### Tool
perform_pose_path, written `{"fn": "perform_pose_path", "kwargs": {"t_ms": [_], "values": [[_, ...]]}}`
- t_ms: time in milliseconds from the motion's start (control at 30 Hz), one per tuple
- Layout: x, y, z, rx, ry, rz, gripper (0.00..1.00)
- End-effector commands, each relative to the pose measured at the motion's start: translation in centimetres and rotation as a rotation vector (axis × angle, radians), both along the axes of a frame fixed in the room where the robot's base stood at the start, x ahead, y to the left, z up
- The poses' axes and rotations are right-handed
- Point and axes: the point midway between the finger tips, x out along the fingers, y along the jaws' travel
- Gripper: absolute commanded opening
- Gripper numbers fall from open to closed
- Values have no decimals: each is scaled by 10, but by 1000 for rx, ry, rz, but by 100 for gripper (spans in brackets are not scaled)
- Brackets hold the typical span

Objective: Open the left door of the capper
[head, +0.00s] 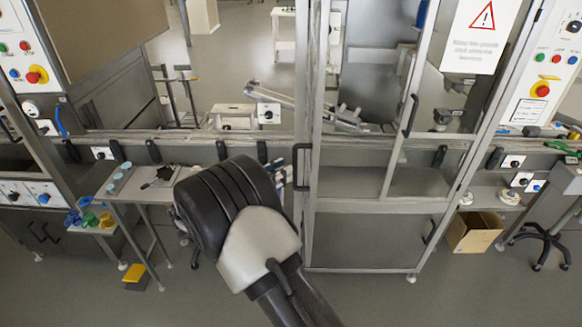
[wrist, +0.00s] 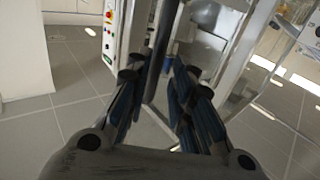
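The capper (head: 372,207) is a grey framed cabinet with clear panels, right of centre in the head view. A black handle (head: 302,167) stands upright on its left frame post. A second black handle (head: 410,115) is on a slanted frame further right. I cannot tell from the head view how far each door stands open. My gripper (wrist: 155,78) has its two fingers apart. A dark upright bar (wrist: 161,48) shows between and beyond them in the wrist view; contact cannot be told. In the head view my wrist mostly hides the gripper, close left of the left handle.
A conveyor rail (head: 180,134) runs along the machine line. A small table (head: 130,185) stands left of my arm. A cardboard box (head: 474,231) and a stool (head: 542,235) are at the right. The floor in front of the capper is clear.

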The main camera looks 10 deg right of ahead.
Motion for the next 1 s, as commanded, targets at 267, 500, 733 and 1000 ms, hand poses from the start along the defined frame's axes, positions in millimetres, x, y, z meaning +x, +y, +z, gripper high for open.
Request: {"fn": "perform_pose_path", "kwargs": {"t_ms": [267, 500, 733, 1000], "values": [[-25, 48, 0, 0, -1, 1, 21], [-33, 61, 0, 0, 0, -1, 21], [-33, 61, 0, 0, 0, -1, 21], [-26, 59, 6, 18, -13, 22, 21]]}}
